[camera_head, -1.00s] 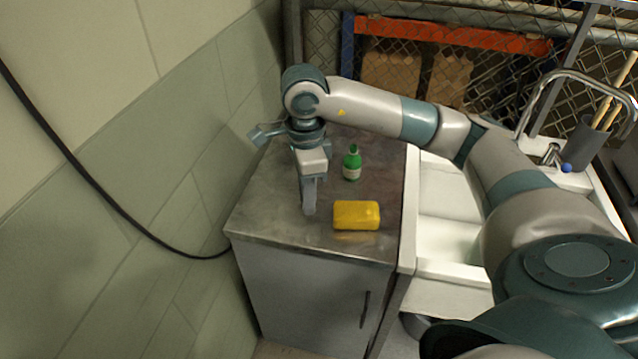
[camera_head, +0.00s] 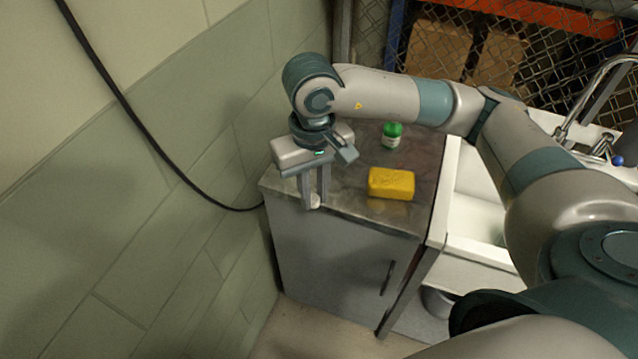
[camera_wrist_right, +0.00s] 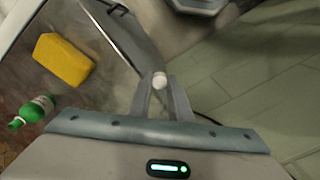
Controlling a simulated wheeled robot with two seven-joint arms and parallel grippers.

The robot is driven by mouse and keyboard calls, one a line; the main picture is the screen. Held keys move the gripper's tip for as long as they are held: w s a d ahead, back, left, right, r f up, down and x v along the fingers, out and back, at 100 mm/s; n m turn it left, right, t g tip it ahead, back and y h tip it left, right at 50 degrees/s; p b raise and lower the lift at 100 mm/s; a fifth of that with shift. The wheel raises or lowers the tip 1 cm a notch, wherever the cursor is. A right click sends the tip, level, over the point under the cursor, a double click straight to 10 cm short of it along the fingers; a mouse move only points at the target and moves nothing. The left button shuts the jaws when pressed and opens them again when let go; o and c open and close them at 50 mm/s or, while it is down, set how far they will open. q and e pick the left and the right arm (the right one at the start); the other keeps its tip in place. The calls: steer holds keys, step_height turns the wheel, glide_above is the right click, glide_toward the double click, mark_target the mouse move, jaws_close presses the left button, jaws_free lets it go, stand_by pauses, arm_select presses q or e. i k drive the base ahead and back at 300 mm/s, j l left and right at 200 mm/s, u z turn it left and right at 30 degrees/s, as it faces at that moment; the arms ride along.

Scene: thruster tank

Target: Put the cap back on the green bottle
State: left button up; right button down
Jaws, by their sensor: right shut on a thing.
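The green bottle (camera_head: 392,135) with a pale label stands upright on the metal counter, partly behind my right arm in the head view. It also shows at the left of the right wrist view (camera_wrist_right: 38,107). My right gripper (camera_head: 313,194) points down at the counter's front left edge, apart from the bottle. Its fingers are shut on a small whitish round piece, which looks like the cap (camera_wrist_right: 160,80), held at the fingertips. The cap also shows in the head view (camera_head: 315,201). My left gripper is not in view.
A yellow sponge (camera_head: 391,183) lies on the counter (camera_head: 350,200), in front of the bottle. A tiled wall (camera_head: 180,120) with a black cable stands close at the left. A white sink (camera_head: 470,205) is at the right. The counter's front strip is clear.

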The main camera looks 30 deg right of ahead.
mark_target(392, 130)
steer(key=j+z, duration=0.1)
steer(key=z, duration=0.3)
steer(key=j+z, duration=0.15)
steer(key=z, duration=0.3)
steer(key=j+z, duration=0.1)
steer(key=z, duration=0.3)
steer(key=k+j+z, duration=0.1)
steer(key=z, duration=0.3)
